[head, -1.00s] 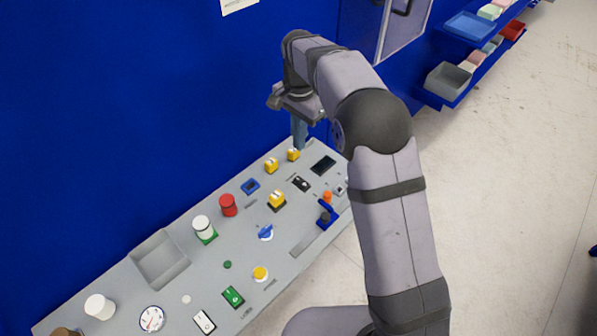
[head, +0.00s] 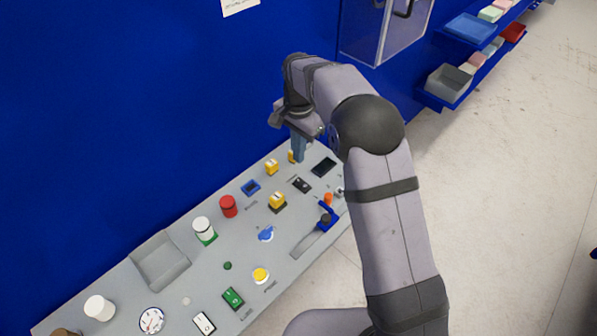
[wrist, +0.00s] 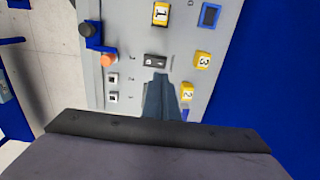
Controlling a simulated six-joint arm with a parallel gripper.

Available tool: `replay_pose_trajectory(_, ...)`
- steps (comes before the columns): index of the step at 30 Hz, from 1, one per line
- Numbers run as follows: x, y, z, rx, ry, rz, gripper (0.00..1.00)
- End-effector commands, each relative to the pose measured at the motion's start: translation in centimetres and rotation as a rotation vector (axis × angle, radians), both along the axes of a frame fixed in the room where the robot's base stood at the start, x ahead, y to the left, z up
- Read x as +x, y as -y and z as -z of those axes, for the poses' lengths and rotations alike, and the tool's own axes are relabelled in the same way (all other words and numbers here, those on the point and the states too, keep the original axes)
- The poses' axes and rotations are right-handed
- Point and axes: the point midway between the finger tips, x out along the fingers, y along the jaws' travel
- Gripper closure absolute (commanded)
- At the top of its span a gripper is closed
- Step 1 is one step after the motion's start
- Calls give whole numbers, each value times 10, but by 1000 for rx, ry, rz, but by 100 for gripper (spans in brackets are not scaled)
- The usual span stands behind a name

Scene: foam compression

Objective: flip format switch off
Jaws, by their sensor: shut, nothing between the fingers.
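My gripper (head: 299,157) is shut and empty, pointing down over the far end of the grey control panel (head: 215,265). Its blue-grey fingers also show in the wrist view (wrist: 160,80), just below a small black switch (wrist: 155,61) that appears in the head view (head: 301,184). Two small light switches (wrist: 112,78) (wrist: 112,97) sit left of the fingers in the wrist view. No label is readable enough to tell which is the format switch. The fingers cover part of the panel, and contact cannot be told.
Yellow blocks numbered 1 (wrist: 161,14), 3 (wrist: 202,60) and 2 (wrist: 187,91) stand near the fingers. An orange button (wrist: 108,60) and a blue lever (head: 326,216) are at the panel's edge. A blue wall (head: 130,110) rises behind the panel.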

Motion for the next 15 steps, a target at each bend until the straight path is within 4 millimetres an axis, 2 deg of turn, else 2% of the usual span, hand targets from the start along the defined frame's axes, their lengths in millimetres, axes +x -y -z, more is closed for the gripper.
replay_pose_trajectory(9, -1, 0, 55, -1, -4, 0, 100)
replay_pose_trajectory(15, -1, 0, 79, -1, -2, 0, 100)
